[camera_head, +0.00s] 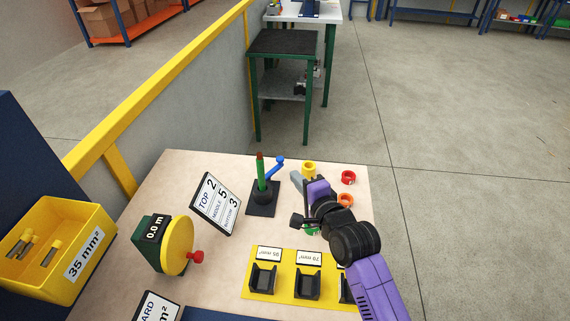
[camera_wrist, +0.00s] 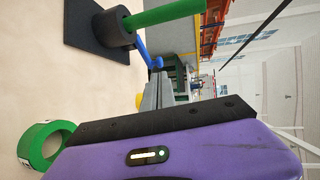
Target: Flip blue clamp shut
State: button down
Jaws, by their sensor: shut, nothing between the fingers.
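The blue clamp (camera_head: 275,167) is a lever with a round knob, beside a green post (camera_head: 261,176) with a red top on a black base plate (camera_head: 263,205). In the head view the lever slants up to the right, its knob away from the post. In the wrist view the blue clamp (camera_wrist: 146,55) shows beyond the fingers, next to the green post (camera_wrist: 165,14). My gripper (camera_head: 296,176) is shut and empty, with its grey fingers just right of the clamp. They also show in the wrist view (camera_wrist: 158,92). I cannot tell whether they touch it.
Yellow (camera_head: 309,169), red (camera_head: 348,177) and orange (camera_head: 345,200) rings lie around my gripper; a green ring (camera_wrist: 46,145) is near it. A sign (camera_head: 215,203) and a yellow-faced drum (camera_head: 178,246) stand left. A yellow tray (camera_head: 281,287) with black holders is in front.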

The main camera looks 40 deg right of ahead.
aim_at(281, 158)
jog(key=p+x, duration=0.1)
jog(key=x, duration=0.6)
jog(key=shift+w+d+f, duration=0.15)
jog(key=shift+w, duration=0.2)
jog(key=shift+w+d+p, duration=0.25)
jog(key=shift+w+p, duration=0.1)
jog(key=shift+w, duration=0.25)
jog(key=shift+s+d, duration=0.1)
jog(key=shift+s, duration=0.05)
